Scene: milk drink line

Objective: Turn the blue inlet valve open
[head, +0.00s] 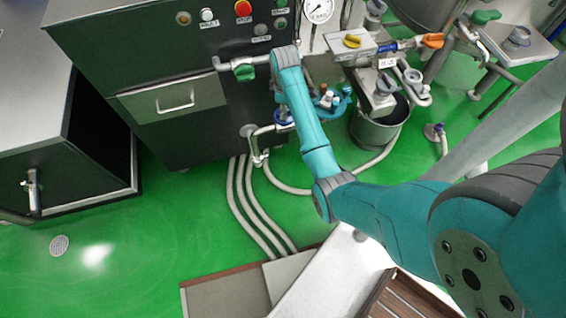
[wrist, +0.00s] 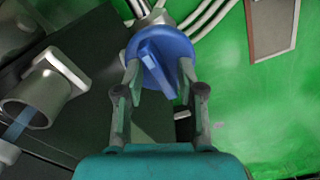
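The blue inlet valve (wrist: 170,55) is a round blue knob with a raised straight bar across its face. In the wrist view it is at the top centre, in front of a metal pipe fitting. In the head view, part of its blue knob (head: 283,118) shows low on the dark cabinet front, partly hidden by my arm. My gripper (wrist: 159,70) is open, with one fingertip at each side of the knob's face and the raised bar between them. Gaps show between the fingers and the bar. Whether the fingertips touch the disc is unclear.
The dark cabinet (head: 190,100) carries a green-handled valve (head: 244,72), buttons and a gauge (head: 317,10). Yellow (head: 352,41) and orange (head: 432,41) handles sit on pipework at the right, above a metal bucket (head: 378,132).

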